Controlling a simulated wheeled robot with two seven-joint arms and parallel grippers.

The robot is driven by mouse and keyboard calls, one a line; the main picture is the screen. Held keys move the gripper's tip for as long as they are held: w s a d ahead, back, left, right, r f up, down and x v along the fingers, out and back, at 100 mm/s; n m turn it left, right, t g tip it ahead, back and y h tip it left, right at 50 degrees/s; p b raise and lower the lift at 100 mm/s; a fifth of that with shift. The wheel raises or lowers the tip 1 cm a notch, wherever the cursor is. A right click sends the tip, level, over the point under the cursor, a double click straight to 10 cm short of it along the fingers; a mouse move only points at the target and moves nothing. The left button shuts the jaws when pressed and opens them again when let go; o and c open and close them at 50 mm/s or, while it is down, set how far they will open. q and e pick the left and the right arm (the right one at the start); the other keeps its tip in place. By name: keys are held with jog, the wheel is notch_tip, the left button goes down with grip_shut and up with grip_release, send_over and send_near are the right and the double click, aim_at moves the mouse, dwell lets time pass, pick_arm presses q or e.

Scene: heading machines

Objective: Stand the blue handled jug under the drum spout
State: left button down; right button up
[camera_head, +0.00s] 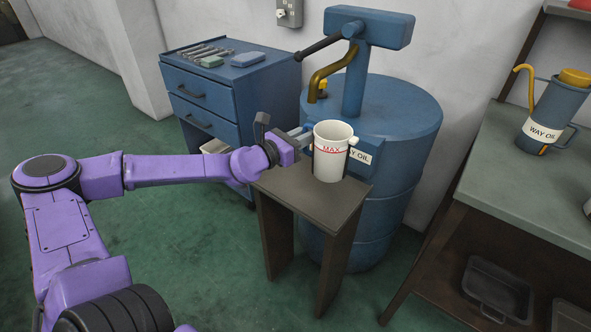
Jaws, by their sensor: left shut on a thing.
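The jug (331,160) is white, with a red line and the word MAX, and stands upright. A small blue part at its left rim looks like its handle, mostly hidden by my left gripper (307,139). The gripper comes in from the left and is shut on that handle. The jug is over the dark stand (310,205); its base appears at the top's surface, though I cannot tell whether it touches. The brass drum spout (330,67) curves down from the blue pump, its end above and slightly left of the jug's mouth. My right gripper is not in view.
The blue oil drum (405,150) stands right behind the stand. A blue drawer cabinet (215,90) with tools is at back left. At right, a bench (500,130) holds a blue oil can (550,112) with a yellow spout. Green floor at left is clear.

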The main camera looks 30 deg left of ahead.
pick_arm(q)
jog(key=w+a+f+b, duration=0.1)
jog(key=a+f+b, duration=0.1)
jog(key=f+b, duration=0.1)
jog(key=w+a+f+b, duration=0.1)
jog(key=a+f+b, duration=0.1)
jog(key=a+f, duration=0.1)
jog(key=w+a+f+b, duration=0.1)
jog(key=a+f+b, duration=0.2)
jog(key=f, duration=0.2)
jog(key=shift+w+a+b, duration=0.1)
jog(key=shift+w+b, duration=0.25)
jog(key=shift+w, duration=0.05)
jog(key=shift+s, duration=0.1)
jog(key=shift+f+b, duration=0.2)
jog(key=shift+b, duration=0.1)
jog(key=c, duration=1.1)
grip_release()
jog(key=shift+o, duration=0.2)
jog(key=shift+r, duration=0.1)
